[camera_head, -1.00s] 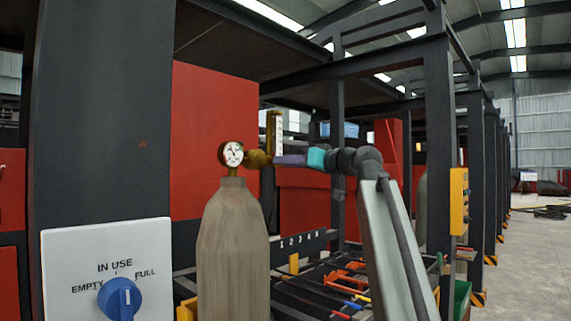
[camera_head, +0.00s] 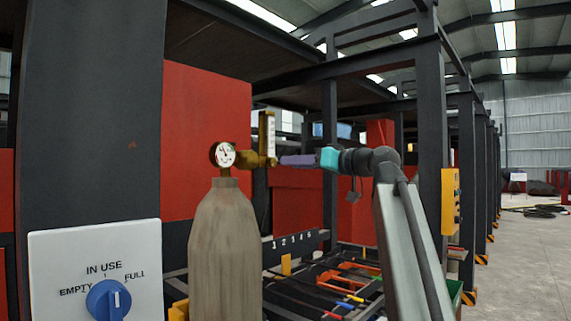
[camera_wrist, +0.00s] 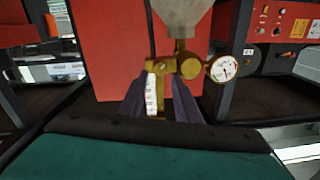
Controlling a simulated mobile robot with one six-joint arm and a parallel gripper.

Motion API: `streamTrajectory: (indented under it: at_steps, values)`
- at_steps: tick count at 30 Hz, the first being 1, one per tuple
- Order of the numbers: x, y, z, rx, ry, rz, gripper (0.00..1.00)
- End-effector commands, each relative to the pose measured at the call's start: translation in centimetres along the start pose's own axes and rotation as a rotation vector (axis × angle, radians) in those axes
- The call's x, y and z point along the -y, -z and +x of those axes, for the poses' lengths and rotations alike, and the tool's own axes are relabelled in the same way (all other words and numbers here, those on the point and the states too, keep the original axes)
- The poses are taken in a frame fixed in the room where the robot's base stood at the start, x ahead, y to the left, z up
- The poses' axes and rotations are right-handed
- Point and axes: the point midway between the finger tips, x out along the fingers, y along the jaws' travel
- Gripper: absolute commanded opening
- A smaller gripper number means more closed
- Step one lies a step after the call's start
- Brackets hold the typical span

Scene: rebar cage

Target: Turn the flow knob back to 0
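A brass regulator (camera_head: 247,160) with a round white dial gauge (camera_head: 223,155) and an upright flow tube (camera_head: 267,134) tops a grey gas cylinder (camera_head: 226,250). The flow knob (camera_head: 272,161) appears as the brass end facing my gripper; its setting is too small to read. My gripper (camera_head: 283,160), with purple fingers, is just right of the knob, with little or no visible gap. In the wrist view, the upside-down flow tube (camera_wrist: 151,95) and gauge (camera_wrist: 223,68) show beyond my gripper (camera_wrist: 163,85). Its fingers are apart, with brass parts visible between them.
A white panel (camera_head: 140,260) with a blue knob (camera_head: 108,299), marked EMPTY, IN USE and FULL, stands at lower left. A dark post (camera_head: 75,120) rises above it. Dark racks (camera_head: 432,120) stand behind my arm.

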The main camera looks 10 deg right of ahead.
Motion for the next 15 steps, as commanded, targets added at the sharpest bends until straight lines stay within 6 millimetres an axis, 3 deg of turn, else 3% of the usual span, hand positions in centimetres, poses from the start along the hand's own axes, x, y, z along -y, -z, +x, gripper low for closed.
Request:
streamTrajectory:
  at_steps: [9, 15]
  values:
    - [0.1, -0.1, -5.2, 0.0, -0.001, -0.001, 0.3]
    - [0.1, -0.1, -7.1, 0.001, 0.0, -0.001, 0.3]
